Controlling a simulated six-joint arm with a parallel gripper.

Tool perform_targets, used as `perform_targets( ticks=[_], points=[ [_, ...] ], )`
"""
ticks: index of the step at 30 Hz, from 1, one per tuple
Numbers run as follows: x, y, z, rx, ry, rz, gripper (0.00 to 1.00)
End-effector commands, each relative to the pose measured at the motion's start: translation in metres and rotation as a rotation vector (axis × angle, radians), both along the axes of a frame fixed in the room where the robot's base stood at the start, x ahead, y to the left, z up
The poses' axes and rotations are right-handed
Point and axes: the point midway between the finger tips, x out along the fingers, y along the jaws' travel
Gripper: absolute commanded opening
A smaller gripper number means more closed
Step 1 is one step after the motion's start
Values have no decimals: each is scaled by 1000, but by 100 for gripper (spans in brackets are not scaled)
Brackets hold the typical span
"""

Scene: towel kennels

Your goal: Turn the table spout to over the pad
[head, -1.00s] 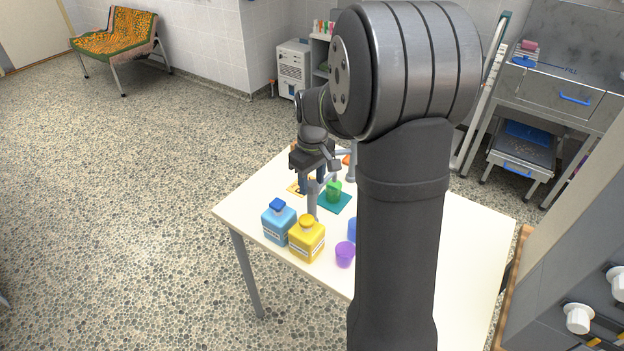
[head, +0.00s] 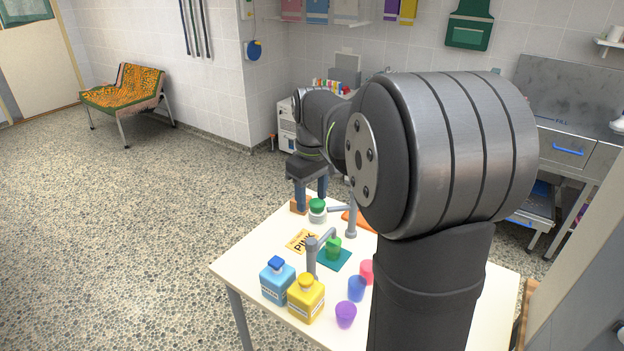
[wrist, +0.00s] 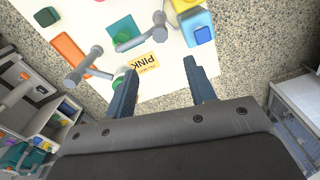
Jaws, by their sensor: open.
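A grey table spout (head: 312,262) stands at the table's near left. Its arm points right and back, with its tip near the green object (head: 334,244) on the teal pad (head: 335,263); whether the tip is above the pad I cannot tell. A second grey spout (head: 351,222) stands farther back, beside an orange pad (head: 360,217); its arm points left toward a green-lidded jar (head: 317,212). My gripper (head: 311,204) is open, near that jar at the table's far corner. In the wrist view, my gripper (wrist: 156,68) has nothing visible between its fingers.
A PINK card (head: 303,241) lies between the jar and the near spout. Blue (head: 276,283) and yellow (head: 306,301) bottles stand at the front edge. Purple (head: 346,316), blue (head: 357,289) and pink (head: 367,270) cups stand to the right. My arm hides the table's right part.

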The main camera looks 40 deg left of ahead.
Motion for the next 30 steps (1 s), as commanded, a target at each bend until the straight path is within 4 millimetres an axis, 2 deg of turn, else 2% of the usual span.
perform_targets(
  ticks=[3,9,30],
  points=[
    [1,0,22,2,-1,0,50],
    [1,0,40,0,0,0,50],
    [0,0,38,-1,1,0,50]
  ],
)
